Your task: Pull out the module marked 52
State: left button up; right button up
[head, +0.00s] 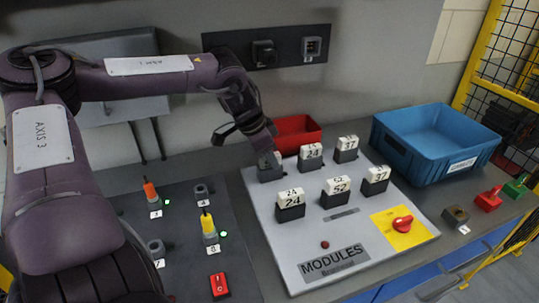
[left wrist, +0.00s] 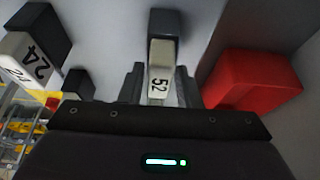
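A module (left wrist: 159,72) with a white top marked 52 stands between the fingers of my left gripper (left wrist: 160,84) in the left wrist view. The fingers lie on either side of it, with narrow gaps, and look open. In the head view my left gripper (head: 250,138) is over this module (head: 270,170) at the back left of the grey modules board (head: 330,268); its mark is mostly hidden there. Another module marked 52 (head: 338,190) stands in the middle of the front row. My right gripper is out of view.
Modules marked 24 (head: 311,156) and 37 (head: 347,150) stand right of my gripper; front modules 24 (head: 291,206) and 37 (head: 376,182) flank the front 52. A red bin (head: 298,133) is close behind. A blue bin (head: 430,145) stands right. A red knob (head: 402,224) sits front right.

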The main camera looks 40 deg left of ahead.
pick_arm(q)
grip_shut()
jog(key=shift+r, duration=0.1)
jog(key=shift+r, duration=0.1)
jog(key=shift+r+p, duration=0.6)
jog(key=shift+r, duration=0.2)
jog(key=shift+r, duration=0.2)
jog(key=shift+r+p, duration=1.3)
jog(key=shift+r, duration=0.15)
